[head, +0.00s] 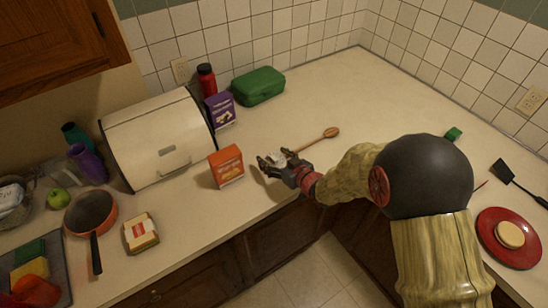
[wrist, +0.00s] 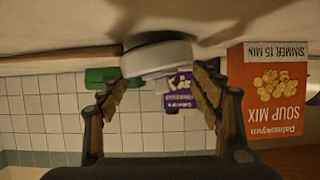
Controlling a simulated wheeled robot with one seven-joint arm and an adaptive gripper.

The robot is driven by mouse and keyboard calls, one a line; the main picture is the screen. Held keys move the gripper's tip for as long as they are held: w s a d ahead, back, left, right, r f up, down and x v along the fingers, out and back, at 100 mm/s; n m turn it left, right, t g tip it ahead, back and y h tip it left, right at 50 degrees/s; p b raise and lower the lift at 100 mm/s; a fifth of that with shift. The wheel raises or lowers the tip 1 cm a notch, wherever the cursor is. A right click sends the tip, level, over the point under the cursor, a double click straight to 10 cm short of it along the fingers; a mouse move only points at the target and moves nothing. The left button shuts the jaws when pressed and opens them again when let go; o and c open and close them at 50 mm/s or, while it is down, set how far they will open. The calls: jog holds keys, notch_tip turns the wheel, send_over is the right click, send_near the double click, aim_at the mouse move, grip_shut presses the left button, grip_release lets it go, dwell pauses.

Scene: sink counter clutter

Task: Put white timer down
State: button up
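The white timer (wrist: 158,58) is a pale, rounded piece at the fingertips of my gripper (wrist: 160,82) in the wrist view, which looks upside down. The two fingers are at either side of its near edge, and they look shut on it. In the head view my gripper (head: 276,164) is low over the counter's front part, right of the orange box, with a bit of the white timer (head: 284,155) showing between its fingers. The timer is at or just above the counter; I cannot tell whether it touches.
The orange soup mix box (head: 226,166) stands close left of my gripper; it also shows in the wrist view (wrist: 268,90). A wooden spoon (head: 318,139) lies to the right. A purple box (head: 220,109) and a green case (head: 258,86) stand behind. The counter behind the spoon is clear.

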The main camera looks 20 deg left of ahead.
jog(key=o, duration=0.3)
jog(key=shift+r+p, duration=0.5)
jog(key=shift+r, duration=0.05)
jog(key=p+v, duration=0.2)
jog(key=v, duration=1)
